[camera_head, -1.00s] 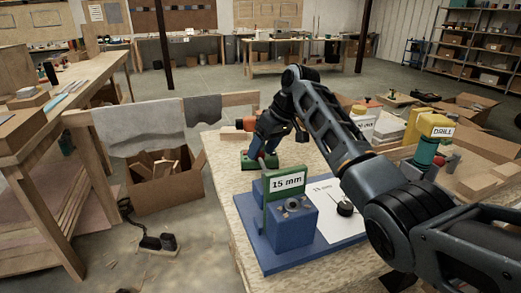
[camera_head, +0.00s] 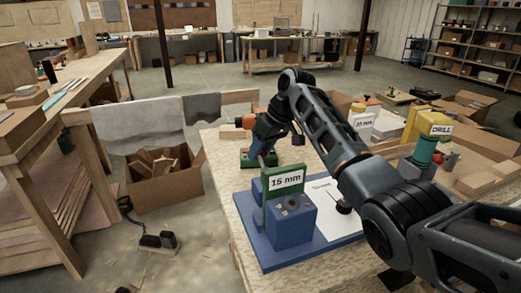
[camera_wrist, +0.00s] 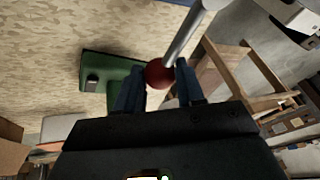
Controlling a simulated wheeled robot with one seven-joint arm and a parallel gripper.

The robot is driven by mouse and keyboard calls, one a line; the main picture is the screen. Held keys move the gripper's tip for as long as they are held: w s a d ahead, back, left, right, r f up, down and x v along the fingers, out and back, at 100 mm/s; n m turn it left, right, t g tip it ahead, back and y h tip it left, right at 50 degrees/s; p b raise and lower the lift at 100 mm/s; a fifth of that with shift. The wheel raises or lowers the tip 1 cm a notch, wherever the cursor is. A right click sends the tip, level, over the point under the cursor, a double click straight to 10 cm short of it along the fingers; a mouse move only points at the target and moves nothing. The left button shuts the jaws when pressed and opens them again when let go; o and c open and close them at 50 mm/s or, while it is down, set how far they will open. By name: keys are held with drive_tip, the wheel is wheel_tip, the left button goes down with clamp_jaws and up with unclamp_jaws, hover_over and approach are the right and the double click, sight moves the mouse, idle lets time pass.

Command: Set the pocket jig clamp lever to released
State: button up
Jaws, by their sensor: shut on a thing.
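The pocket jig is a blue block (camera_head: 290,222) on a blue base plate (camera_head: 282,260), with a green upright plate marked "15 mm" (camera_head: 287,180). My gripper (camera_head: 262,154) is just behind this upright, small and partly hidden in the head view. In the wrist view, a red ball knob (camera_wrist: 157,74) on a silver lever rod (camera_wrist: 183,36) sits between the two blue fingers of my gripper (camera_wrist: 159,76), which are shut on it. The rod runs up and right to a pale end. Where the lever joins the jig is hidden.
A green item (camera_wrist: 112,72) lies on the chipboard tabletop (camera_head: 227,190) close behind the jig. A white sheet (camera_head: 325,196) lies to the jig's right. The table's left edge is near.

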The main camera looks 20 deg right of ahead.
clamp_jaws()
drive_tip(key=shift+a+n, duration=0.6)
drive_tip(key=shift+n, duration=0.2)
drive_tip(key=o, duration=1)
unclamp_jaws()
drive_tip(key=v, duration=0.4)
drive_tip(key=b+v, duration=0.1)
drive_tip(key=v, duration=0.2)
drive_tip(key=shift+w+d+r, duration=0.15)
drive_tip(key=shift+d+r, duration=0.05)
drive_tip(key=shift+r, duration=0.2)
